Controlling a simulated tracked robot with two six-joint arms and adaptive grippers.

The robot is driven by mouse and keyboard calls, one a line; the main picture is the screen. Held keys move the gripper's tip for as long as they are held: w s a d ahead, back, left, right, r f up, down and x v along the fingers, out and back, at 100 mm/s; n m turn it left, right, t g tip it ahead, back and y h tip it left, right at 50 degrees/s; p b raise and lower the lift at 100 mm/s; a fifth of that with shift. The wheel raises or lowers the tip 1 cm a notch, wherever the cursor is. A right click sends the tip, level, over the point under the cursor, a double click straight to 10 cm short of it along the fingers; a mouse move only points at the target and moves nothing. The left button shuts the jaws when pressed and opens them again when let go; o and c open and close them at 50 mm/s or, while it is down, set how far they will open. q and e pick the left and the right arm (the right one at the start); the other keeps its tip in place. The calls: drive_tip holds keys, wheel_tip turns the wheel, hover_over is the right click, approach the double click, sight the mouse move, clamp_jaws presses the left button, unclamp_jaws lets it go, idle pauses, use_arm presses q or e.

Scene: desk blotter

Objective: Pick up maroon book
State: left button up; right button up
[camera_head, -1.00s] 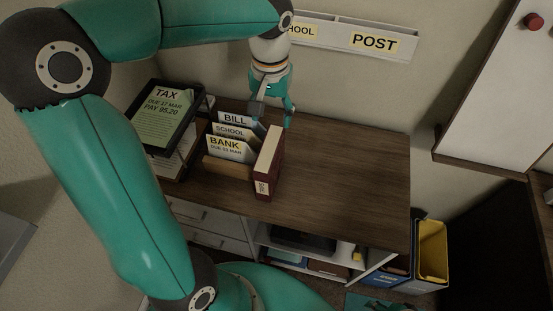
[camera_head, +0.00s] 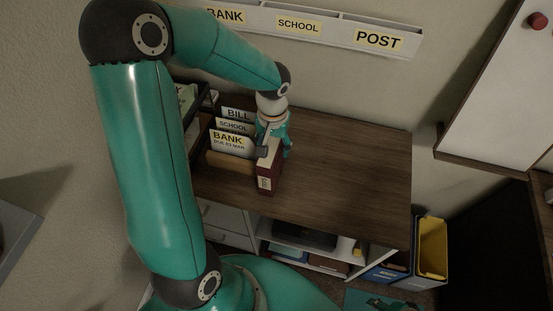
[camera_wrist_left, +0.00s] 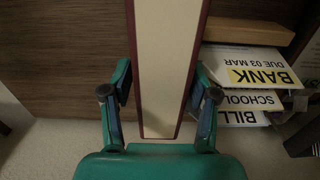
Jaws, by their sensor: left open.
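The maroon book (camera_head: 267,178) stands upright on the wooden desk, beside the letter holder, in the head view. In the left wrist view the book (camera_wrist_left: 168,60) shows as a pale page block between two maroon cover edges. My left gripper (camera_head: 274,149) is above and around the top of the book. In the wrist view its two open fingers (camera_wrist_left: 160,97) stand on either side of the book, with a gap on each side. The right gripper is not in view.
The letter holder (camera_head: 229,166) with BILL, SCHOOL and BANK letters stands close to the left of the book. The desk top (camera_head: 350,165) to the right is clear. A wall rack (camera_head: 340,32) with labelled slots hangs behind.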

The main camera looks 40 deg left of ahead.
use_arm(q)
drive_tip(key=shift+f, duration=0.8)
clamp_jaws()
drive_tip(key=shift+r, duration=0.1)
